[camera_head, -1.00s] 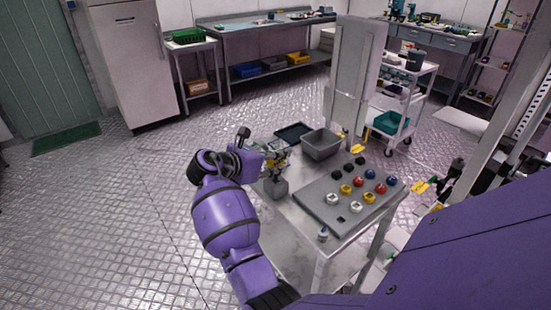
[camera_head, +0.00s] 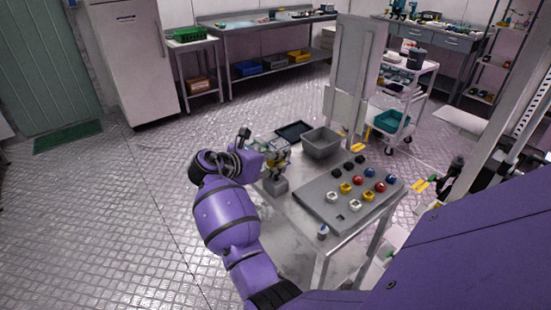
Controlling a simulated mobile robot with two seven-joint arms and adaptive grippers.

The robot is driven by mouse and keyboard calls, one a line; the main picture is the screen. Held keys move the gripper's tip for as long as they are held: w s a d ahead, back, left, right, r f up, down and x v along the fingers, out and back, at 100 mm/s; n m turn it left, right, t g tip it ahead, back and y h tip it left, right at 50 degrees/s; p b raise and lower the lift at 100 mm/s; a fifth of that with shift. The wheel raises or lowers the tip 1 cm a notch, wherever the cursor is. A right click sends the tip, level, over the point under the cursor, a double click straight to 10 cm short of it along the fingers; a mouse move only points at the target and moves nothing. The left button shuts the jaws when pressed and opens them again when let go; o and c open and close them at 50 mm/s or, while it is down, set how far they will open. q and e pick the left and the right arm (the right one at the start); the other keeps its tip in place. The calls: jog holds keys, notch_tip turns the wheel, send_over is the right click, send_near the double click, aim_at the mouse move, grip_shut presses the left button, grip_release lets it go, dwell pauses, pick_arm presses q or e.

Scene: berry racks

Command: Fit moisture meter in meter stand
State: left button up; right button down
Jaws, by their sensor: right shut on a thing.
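A small grey block (camera_head: 275,187), probably the meter stand, sits on the table directly below the gripper. I cannot tell whether the held object touches the block.
A grey board (camera_head: 320,206) with several coloured knob-like pieces covers the table's right part. A grey bin (camera_head: 322,146) and a dark tray (camera_head: 294,131) stand behind the gripper. A small bottle (camera_head: 323,231) is at the table's front edge.

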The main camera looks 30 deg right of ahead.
jog(key=shift+f, duration=0.4)
pick_arm(q)
jog(key=shift+s+f, duration=0.3)
jog(key=shift+s, duration=0.1)
pick_arm(e)
jog(key=shift+f, duration=0.9)
pick_arm(q)
jog(key=shift+f, duration=0.1)
pick_arm(e)
jog(key=shift+f, duration=0.35)
jog(key=c, duration=1.9)
grip_release()
jog(key=shift+f, duration=0.1)
jog(key=o, duration=0.6)
jog(key=shift+c, duration=0.2)
jog(key=shift+o, duration=2)
pick_arm(q)
jog(key=shift+w+d, duration=0.2)
jog(key=shift+w, duration=0.2)
